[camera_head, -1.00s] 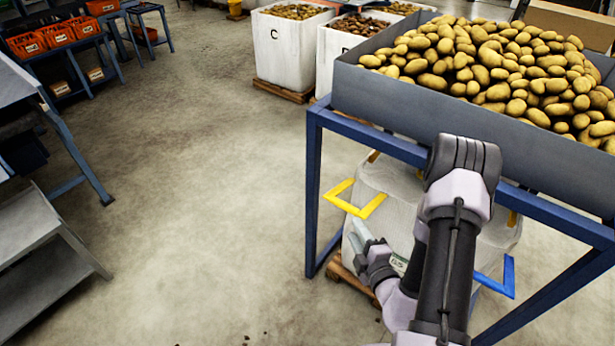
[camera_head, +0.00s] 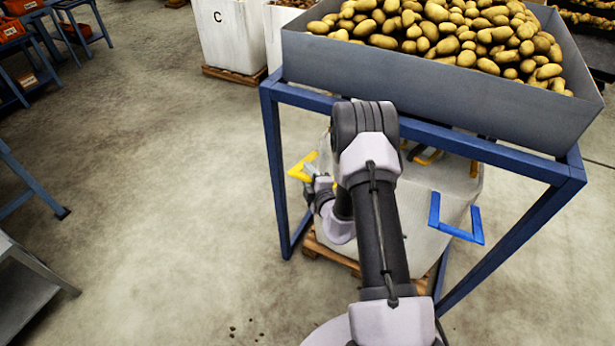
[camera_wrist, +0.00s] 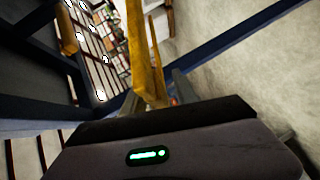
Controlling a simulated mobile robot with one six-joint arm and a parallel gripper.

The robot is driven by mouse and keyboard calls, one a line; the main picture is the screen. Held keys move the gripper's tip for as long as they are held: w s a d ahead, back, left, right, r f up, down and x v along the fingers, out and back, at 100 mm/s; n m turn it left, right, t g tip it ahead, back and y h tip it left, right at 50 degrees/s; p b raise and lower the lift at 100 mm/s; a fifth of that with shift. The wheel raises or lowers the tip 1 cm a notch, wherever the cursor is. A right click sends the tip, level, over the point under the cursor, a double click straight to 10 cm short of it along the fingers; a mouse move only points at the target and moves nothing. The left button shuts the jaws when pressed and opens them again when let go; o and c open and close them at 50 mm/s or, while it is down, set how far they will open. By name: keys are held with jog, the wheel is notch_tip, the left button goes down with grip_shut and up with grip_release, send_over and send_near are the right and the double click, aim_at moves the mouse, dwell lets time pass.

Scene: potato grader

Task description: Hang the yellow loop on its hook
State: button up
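The yellow loop (camera_head: 302,167) sticks out from the upper left corner of a white bulk bag (camera_head: 400,205) under the blue frame. My gripper (camera_head: 318,181) is at this loop, partly hidden by my arm. In the wrist view the yellow loop (camera_wrist: 144,60) rises between the two fingers of my gripper (camera_wrist: 158,98). The fingers look apart, with a gap on the right of the strap; I see no clear grip on it. I cannot make out the hook in either view.
A blue frame (camera_head: 272,165) carrying a grey potato bin (camera_head: 420,95) stands over the bag, its left post close to my gripper. A blue loop (camera_head: 455,228) sticks out at the bag's right. A white box marked C (camera_head: 228,35) stands behind.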

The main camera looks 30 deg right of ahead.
jog(key=shift+w, duration=0.15)
grip_shut()
dwell(1.4)
